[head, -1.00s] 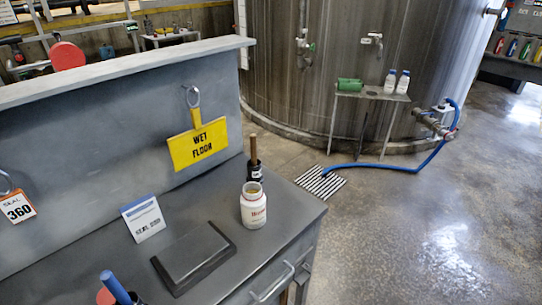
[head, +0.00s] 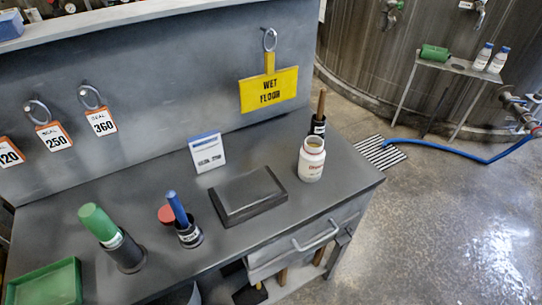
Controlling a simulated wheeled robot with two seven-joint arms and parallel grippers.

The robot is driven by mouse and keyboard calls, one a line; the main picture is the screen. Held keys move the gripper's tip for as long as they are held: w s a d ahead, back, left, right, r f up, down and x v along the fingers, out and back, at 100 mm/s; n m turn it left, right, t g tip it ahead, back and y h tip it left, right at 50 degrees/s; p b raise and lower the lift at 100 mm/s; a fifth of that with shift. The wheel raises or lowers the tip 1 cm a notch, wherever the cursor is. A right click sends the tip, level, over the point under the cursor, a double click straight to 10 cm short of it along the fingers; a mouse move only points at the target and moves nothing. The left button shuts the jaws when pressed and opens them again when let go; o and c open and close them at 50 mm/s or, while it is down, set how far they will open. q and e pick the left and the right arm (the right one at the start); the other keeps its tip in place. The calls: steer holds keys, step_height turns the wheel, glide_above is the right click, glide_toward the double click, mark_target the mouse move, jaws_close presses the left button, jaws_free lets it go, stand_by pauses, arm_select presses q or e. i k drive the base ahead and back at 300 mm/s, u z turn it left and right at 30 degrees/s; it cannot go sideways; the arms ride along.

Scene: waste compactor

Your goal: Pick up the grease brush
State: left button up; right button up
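Three handled tools stand in dark labelled cups on the grey bench (head: 330,200). One has a thick green handle (head: 98,222) and leans left at the front left. One has a blue handle (head: 177,208) and stands near the middle. One has a brown handle (head: 321,104) and stands upright at the back right, partly behind a white jar (head: 311,160). The cup labels are too small to read, and the tool heads are hidden, so I cannot tell which is the grease brush. Neither of my grippers is in view.
A dark rectangular block (head: 247,196) lies mid-bench, with a white card (head: 207,153) behind it. A red round object (head: 166,214) is beside the blue handle. A green tray (head: 45,285) is at front left. Tags and a yellow wet floor sign (head: 268,90) hang on the back panel.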

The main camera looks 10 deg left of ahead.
mark_target(320, 108)
steer(key=z, duration=2.1)
steer(key=i, duration=1.25)
steer(key=u, duration=3.9)
